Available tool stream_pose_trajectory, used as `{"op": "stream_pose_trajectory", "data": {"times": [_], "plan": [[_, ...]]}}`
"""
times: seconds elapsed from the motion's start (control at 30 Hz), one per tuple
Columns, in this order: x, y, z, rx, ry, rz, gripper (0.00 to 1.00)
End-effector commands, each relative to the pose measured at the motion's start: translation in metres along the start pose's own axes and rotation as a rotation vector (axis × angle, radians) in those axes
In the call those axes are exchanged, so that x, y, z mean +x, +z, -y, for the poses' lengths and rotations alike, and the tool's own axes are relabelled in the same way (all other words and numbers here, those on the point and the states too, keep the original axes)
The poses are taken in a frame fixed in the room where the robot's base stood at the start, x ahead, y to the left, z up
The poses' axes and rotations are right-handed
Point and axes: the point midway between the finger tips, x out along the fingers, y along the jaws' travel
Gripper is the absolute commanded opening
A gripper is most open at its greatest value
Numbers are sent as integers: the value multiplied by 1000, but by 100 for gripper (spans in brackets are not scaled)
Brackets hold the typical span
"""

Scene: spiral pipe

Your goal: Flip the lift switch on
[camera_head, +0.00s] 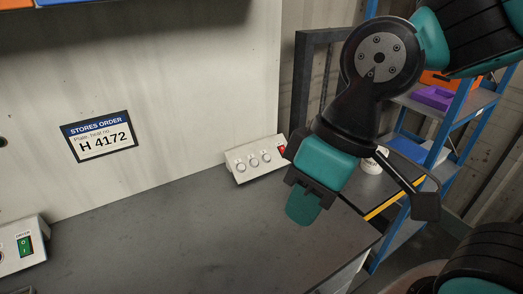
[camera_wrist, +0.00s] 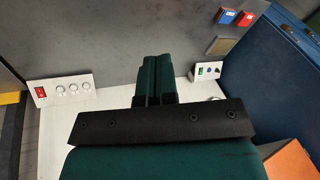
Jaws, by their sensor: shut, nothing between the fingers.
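A pale control box (camera_head: 255,160) with three round knobs and a red switch (camera_head: 282,150) at its right end sits at the back of the grey bench. In the wrist view the same box (camera_wrist: 62,99) is at the left, its red switch (camera_wrist: 41,92) at the left end. No label on this switch is readable. A second box (camera_head: 20,258) at the left edge has a green rocker (camera_head: 25,245). My gripper (camera_head: 303,208) is shut and empty, pointing down in front of and right of the knob box. Its fingers (camera_wrist: 157,70) are together, apart from both boxes.
The bench top (camera_head: 180,235) is mostly clear. A STORES ORDER sign (camera_head: 100,137) is on the wall. A blue-framed shelf rack (camera_head: 455,120) stands right, behind my arm. The wrist view shows a blue case (camera_wrist: 270,75) and an orange object (camera_wrist: 292,158) at the right.

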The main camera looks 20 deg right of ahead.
Motion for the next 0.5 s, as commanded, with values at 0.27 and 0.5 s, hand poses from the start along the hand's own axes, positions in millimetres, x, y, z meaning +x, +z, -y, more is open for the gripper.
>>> {"op": "stream_pose_trajectory", "data": {"times": [0.27,0.5], "plan": [[0,0,0,-1,0,0,0],[12,-54,-54,-172,58,-57,0]]}}
